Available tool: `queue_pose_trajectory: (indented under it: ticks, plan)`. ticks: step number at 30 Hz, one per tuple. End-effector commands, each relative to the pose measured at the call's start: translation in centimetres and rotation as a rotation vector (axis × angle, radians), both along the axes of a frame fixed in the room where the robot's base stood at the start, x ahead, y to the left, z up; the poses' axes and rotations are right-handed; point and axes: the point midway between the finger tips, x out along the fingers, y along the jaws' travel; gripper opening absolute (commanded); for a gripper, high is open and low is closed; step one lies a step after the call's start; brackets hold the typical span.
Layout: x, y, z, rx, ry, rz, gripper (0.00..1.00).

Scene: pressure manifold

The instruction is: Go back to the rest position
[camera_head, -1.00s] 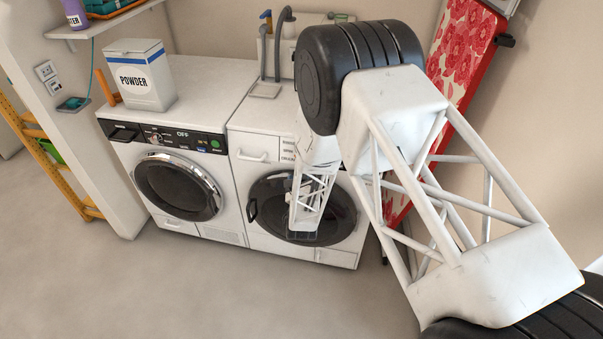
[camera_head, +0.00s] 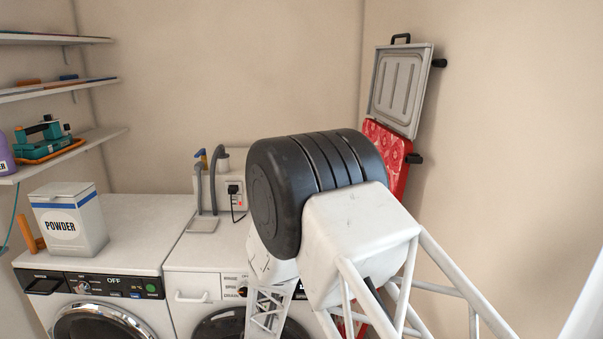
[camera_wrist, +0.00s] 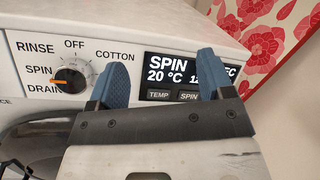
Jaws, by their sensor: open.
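My gripper (camera_wrist: 162,70) shows in the wrist view with its two blue fingers spread apart and nothing between them. It is in front of the control panel of the right washing machine (camera_wrist: 120,38). A selector knob (camera_wrist: 75,75) is left of the fingers, its orange mark pointing left near the SPIN label. The dark display (camera_wrist: 185,72) behind the fingers reads SPIN and 20 °C, partly covered by the right finger. Whether the fingers touch the panel I cannot tell. In the head view my arm hides the gripper and much of the right machine (camera_head: 192,290).
The left washing machine (camera_head: 135,240) shows OFF and carries a POWDER box (camera_head: 70,222). Hoses and a plug (camera_head: 233,189) are at the wall box behind. A red patterned ironing board (camera_head: 388,150) leans at the right. Shelves (camera_head: 90,145) are at the left.

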Motion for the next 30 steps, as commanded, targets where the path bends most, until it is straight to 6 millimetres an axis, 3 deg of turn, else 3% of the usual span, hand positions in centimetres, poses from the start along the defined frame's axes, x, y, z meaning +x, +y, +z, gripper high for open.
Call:
queue_pose_trajectory:
  ticks: [1,7,14,21,30]
  plan:
    - [0.2,-1.8,1.9,0.04,0.0,-0.058,0.74]
    - [-0.3,-9.5,8.2,0.234,-0.003,-0.309,0.74]
    - [-3.5,-17.5,14.0,0.483,-0.022,-0.581,0.74]
    - [-8.9,-24.4,18.7,0.77,-0.066,-0.843,0.74]
    - [-17.3,-30.3,22.7,1.161,-0.155,-1.143,0.74]
